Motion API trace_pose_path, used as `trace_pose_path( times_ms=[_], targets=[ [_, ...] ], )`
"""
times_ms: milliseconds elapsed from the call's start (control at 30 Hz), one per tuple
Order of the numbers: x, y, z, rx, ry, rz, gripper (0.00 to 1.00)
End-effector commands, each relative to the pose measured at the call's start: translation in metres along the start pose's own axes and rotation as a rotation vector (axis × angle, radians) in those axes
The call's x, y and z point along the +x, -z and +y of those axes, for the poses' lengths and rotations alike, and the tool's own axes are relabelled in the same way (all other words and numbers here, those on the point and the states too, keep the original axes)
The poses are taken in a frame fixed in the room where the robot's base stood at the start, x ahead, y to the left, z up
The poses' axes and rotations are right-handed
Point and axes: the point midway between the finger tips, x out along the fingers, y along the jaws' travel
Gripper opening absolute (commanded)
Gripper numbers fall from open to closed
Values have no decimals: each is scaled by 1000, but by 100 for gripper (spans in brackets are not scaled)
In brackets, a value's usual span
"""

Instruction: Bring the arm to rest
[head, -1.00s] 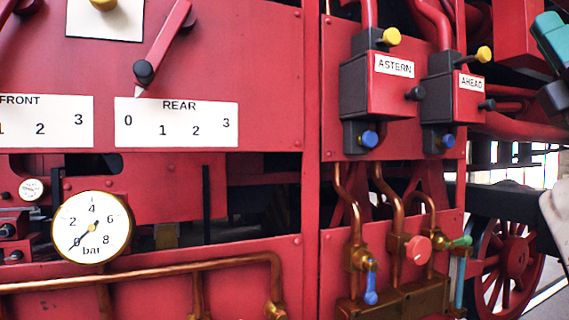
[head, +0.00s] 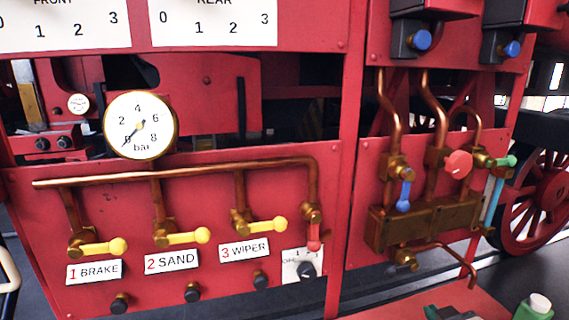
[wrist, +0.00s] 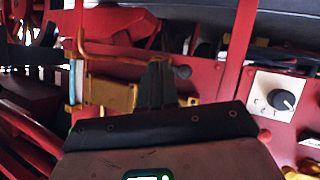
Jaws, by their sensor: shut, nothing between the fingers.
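My gripper (wrist: 155,85) shows in the wrist view with its dark fingers shut together and nothing between them. Behind it are a brass block (wrist: 110,93) and copper pipes on a red panel. I cannot tell from this view how far the fingertips are from them. The head view does not show my gripper or arm. There, the brass valve block (head: 430,221) with its blue, red and green handles sits on the right red panel.
In the head view, a pressure gauge (head: 139,125) hangs above yellow valve levers marked BRAKE (head: 103,247), SAND (head: 182,237) and WIPER (head: 260,226). A spoked wheel (head: 545,195) stands at the right. A green bottle (head: 533,308) is at the lower right.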

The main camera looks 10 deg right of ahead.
Motion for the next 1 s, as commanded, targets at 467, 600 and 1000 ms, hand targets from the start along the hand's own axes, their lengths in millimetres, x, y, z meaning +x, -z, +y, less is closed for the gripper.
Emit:
trace_pose_path(
  times_ms=[467,600,1000],
  targets=[
    [-106,-220,-123,77,373,-685,0],
    [-130,-268,-116,63,360,-845,0],
    [-151,-300,-111,53,351,-959,0]
  ],
)
